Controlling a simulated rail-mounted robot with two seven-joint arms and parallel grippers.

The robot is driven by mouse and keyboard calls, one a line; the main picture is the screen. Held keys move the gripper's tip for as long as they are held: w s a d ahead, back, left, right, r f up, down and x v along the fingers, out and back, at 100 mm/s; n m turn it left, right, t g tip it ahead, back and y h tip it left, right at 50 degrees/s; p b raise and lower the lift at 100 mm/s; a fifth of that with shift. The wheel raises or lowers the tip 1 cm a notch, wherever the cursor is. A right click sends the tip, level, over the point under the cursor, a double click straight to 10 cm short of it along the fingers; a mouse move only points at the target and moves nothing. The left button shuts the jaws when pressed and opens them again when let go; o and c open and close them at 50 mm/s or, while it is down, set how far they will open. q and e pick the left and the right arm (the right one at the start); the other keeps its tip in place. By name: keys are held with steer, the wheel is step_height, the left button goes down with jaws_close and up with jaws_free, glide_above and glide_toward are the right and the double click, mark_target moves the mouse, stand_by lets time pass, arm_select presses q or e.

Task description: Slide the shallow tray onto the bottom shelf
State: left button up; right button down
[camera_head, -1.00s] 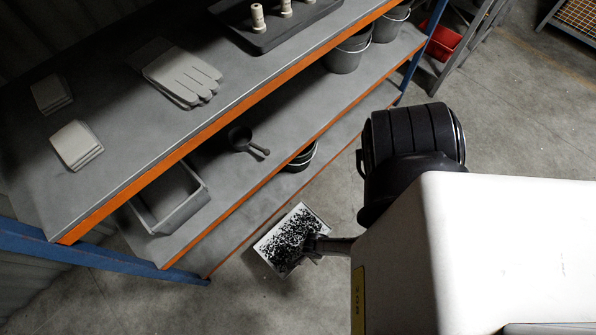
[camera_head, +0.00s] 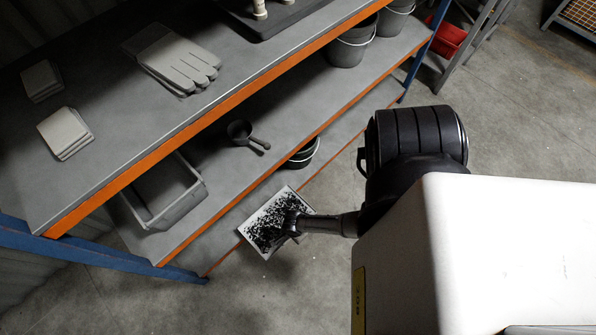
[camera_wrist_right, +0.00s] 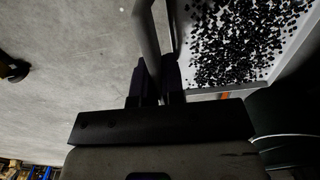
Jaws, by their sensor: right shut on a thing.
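The shallow tray (camera_head: 258,247) is white and holds many small black pieces. In the head view it is at the front edge of the bottom shelf (camera_head: 222,243), overlapping that edge from this angle. My right gripper (camera_head: 292,226) is shut on the tray's near right side. In the right wrist view the tray (camera_wrist_right: 288,62) fills the upper right, and the gripper (camera_wrist_right: 158,75) is at its wall. Whether the tray touches the shelf cannot be told. My left gripper is not in view.
A black bucket (camera_head: 302,155) stands beyond the tray on the bottom shelf. The middle shelf holds a grey bin (camera_head: 180,210), a dark scoop (camera_head: 240,133) and grey buckets (camera_head: 352,48). A blue post (camera_head: 100,256) stands at the left end. Open floor lies in front.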

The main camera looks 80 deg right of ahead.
steer(key=w+d+b, duration=0.2)
steer(key=w, duration=0.1)
steer(key=w+d+b, duration=0.1)
steer(key=d, duration=0.1)
steer(key=shift+w+d+f, duration=0.1)
steer(key=shift+w+f, duration=0.15)
steer(key=shift+w, duration=0.15)
steer(key=w+d+b, duration=0.1)
steer(key=w, duration=0.1)
steer(key=w+d+b, duration=0.1)
steer(key=d+b, duration=0.1)
steer(key=w+d+b, duration=0.1)
steer(key=w+b, duration=0.1)
steer(key=shift+w+d+f, duration=0.3)
steer(key=shift+w+d, duration=0.05)
steer(key=shift+d, duration=0.05)
steer(key=shift+w+d+f+b, duration=1.1)
steer(key=shift+w+d+b, duration=0.1)
steer(key=shift+w, duration=0.1)
